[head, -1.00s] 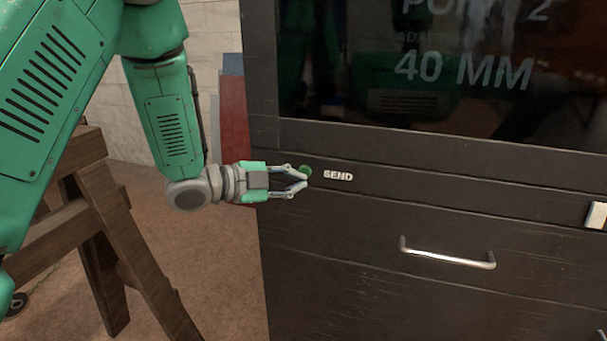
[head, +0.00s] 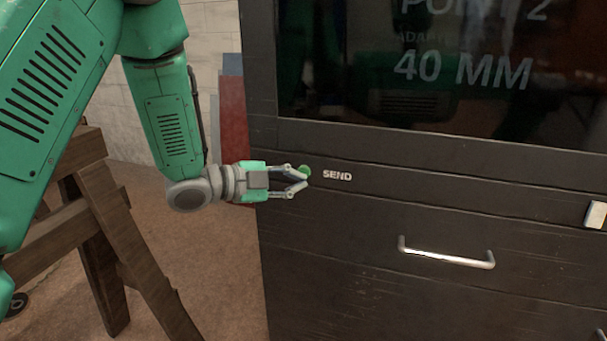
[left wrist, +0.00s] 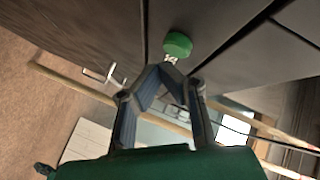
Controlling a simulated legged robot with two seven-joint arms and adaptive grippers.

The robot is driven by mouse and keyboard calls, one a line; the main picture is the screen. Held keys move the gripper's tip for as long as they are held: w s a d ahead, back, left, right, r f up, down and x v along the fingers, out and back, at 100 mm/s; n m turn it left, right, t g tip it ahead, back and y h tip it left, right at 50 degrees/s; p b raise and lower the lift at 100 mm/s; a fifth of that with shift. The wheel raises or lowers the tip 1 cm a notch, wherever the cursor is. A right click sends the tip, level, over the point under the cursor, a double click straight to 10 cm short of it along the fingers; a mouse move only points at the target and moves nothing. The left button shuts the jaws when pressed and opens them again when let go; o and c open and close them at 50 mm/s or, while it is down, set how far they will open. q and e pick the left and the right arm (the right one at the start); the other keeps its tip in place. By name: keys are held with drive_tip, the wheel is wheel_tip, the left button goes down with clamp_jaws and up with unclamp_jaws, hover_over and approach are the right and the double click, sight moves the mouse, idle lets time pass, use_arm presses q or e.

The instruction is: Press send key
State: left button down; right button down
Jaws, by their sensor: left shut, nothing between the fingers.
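The send key is a round green button (head: 306,171) on the dark cabinet front, just left of the white SEND label (head: 337,175). It also shows in the left wrist view (left wrist: 177,44), standing out from the panel. My left gripper (head: 303,180) is shut and empty, with its fingertips right at the button in the head view. In the left wrist view the closed fingertips (left wrist: 169,62) lie just below the green button; I cannot tell whether they touch it. My right gripper is not in view.
A dark screen (head: 440,70) reading "40 MM" sits above the key. A drawer with a metal handle (head: 446,254) is below, and a white switch (head: 596,214) is at the right. A wooden trestle (head: 100,220) stands at the left.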

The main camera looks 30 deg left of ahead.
use_arm(q)
drive_tip(key=shift+w, duration=0.15)
drive_tip(key=shift+w+a, duration=0.1)
drive_tip(key=shift+w, duration=0.1)
drive_tip(key=shift+w+a+r+p, duration=0.1)
drive_tip(key=shift+w+p, duration=0.2)
drive_tip(key=shift+w, duration=0.2)
idle(0.7)
drive_tip(key=shift+s, duration=0.1)
drive_tip(key=shift+s+d, duration=0.2)
drive_tip(key=shift+s, duration=0.6)
drive_tip(key=shift+s+d, duration=0.2)
drive_tip(key=shift+s, duration=0.6)
drive_tip(key=shift+s+d, duration=0.2)
drive_tip(key=shift+s, duration=0.65)
drive_tip(key=shift+s+d, duration=0.2)
drive_tip(key=shift+s, duration=0.6)
